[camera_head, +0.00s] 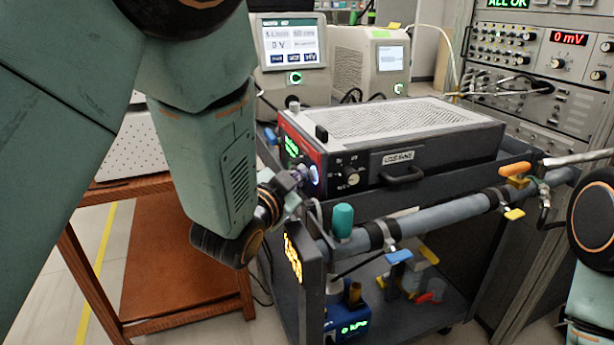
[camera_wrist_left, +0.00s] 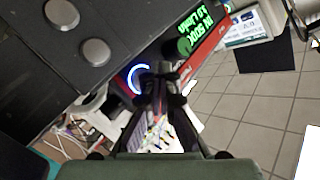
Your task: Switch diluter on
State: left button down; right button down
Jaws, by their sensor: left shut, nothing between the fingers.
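A dark box-shaped unit (camera_head: 400,150) with a perforated white top stands on the cart; I cannot read a label naming it as the diluter. Its red-edged end panel carries a green display (camera_head: 291,147) and a round button with a lit blue ring (camera_head: 314,176). In the left wrist view the blue ring (camera_wrist_left: 138,78) and green display (camera_wrist_left: 192,32) show close up. My left gripper (camera_head: 297,177) is shut and empty, its tips (camera_wrist_left: 160,70) right by the ring and partly covering it. I cannot tell whether they touch the button. My right gripper is out of view.
A grey pipe (camera_head: 425,223) with coloured valve handles runs along the cart's front, and a teal knob (camera_head: 343,220) stands up near my left gripper. Two instruments with screens (camera_head: 290,45) stand behind. A rack (camera_head: 550,80) is at the right.

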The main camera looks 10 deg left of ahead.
pick_arm(q)
jog(key=shift+s+d+f+m, duration=0.25)
jog(key=shift+d+f+m, duration=0.15)
jog(key=shift+d, duration=0.2)
jog(key=shift+s+a+f+b, duration=0.3)
jog(key=shift+s+a+f, duration=0.25)
jog(key=shift+s+a, duration=0.3)
jog(key=shift+d, duration=0.1)
jog(key=shift+h, duration=0.3)
jog(key=s+a, duration=0.2)
jog(key=a, duration=0.2)
jog(key=shift+s+r+b, duration=0.3)
jog(key=shift+s+r, duration=0.1)
